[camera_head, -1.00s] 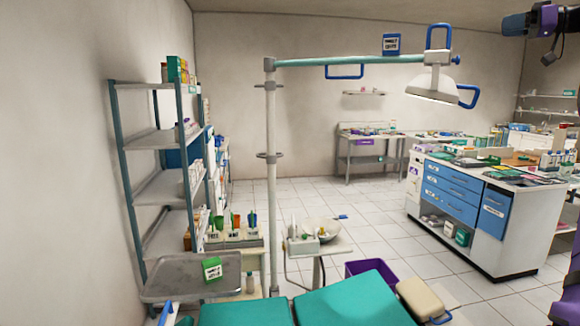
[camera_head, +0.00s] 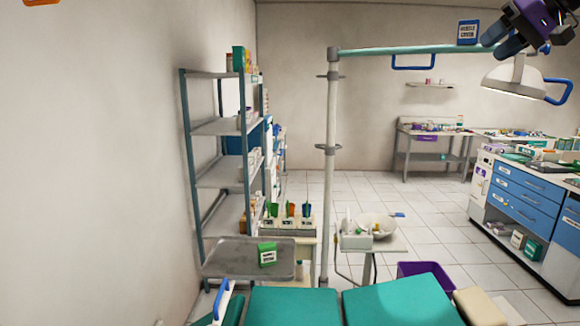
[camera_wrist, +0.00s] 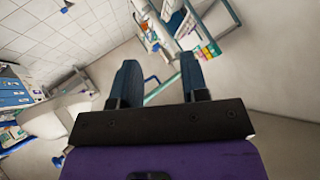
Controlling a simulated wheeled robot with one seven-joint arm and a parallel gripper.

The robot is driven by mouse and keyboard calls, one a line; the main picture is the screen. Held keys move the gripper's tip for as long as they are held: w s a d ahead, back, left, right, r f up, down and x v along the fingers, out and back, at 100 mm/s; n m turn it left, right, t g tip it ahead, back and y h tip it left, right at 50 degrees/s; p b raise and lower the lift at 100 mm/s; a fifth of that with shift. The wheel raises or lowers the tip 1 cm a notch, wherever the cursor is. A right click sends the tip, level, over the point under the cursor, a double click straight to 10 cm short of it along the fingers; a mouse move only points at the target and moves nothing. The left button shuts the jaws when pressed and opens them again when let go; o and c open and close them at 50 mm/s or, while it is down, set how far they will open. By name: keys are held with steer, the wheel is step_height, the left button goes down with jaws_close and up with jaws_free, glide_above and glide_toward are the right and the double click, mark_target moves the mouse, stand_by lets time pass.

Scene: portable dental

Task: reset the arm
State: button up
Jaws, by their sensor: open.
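My gripper (camera_wrist: 162,82) shows in the wrist view with its two dark fingers apart and nothing between them. In the head view part of my arm and the dark gripper end (camera_head: 510,35) are at the upper right, in front of the lamp arm. The gripper's fingertips cannot be made out clearly there. The wrist view is tilted, with the room turned on its side.
The dental lamp (camera_head: 515,78) hangs close to my arm from a teal bar (camera_head: 400,50) on a white pole (camera_head: 330,170). A teal dental chair (camera_head: 400,302) is in front. A metal shelf (camera_head: 222,127) stands left. A blue-drawer cabinet (camera_head: 530,195) stands right.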

steer(key=s+a+f+m+g+h, duration=0.1)
steer(key=s+a+f+g+h, duration=0.2)
steer(key=s+a+f, duration=1.1)
steer(key=s+f+h, duration=0.2)
steer(key=s+f, duration=1.1)
steer(key=s, duration=0.1)
steer(key=shift+s+a+n+h, duration=0.15)
steer(key=shift+n+h, duration=0.25)
